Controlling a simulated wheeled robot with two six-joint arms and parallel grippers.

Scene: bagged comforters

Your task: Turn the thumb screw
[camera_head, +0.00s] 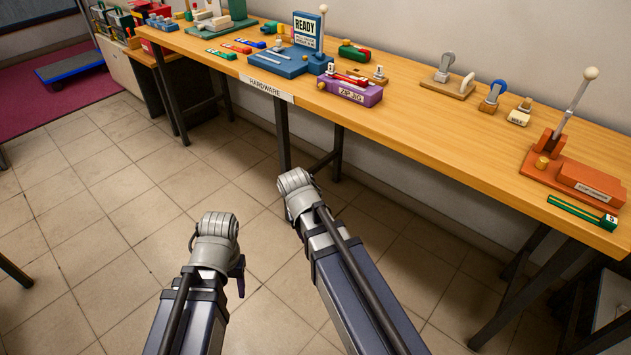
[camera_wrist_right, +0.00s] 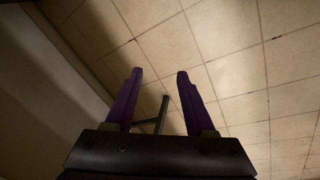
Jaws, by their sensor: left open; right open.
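No part is clearly marked as the thumb screw, and I cannot tell which one it is.
Dark bench legs (camera_head: 283,135) stand below. The tiled floor (camera_head: 90,215) at left is mostly free.

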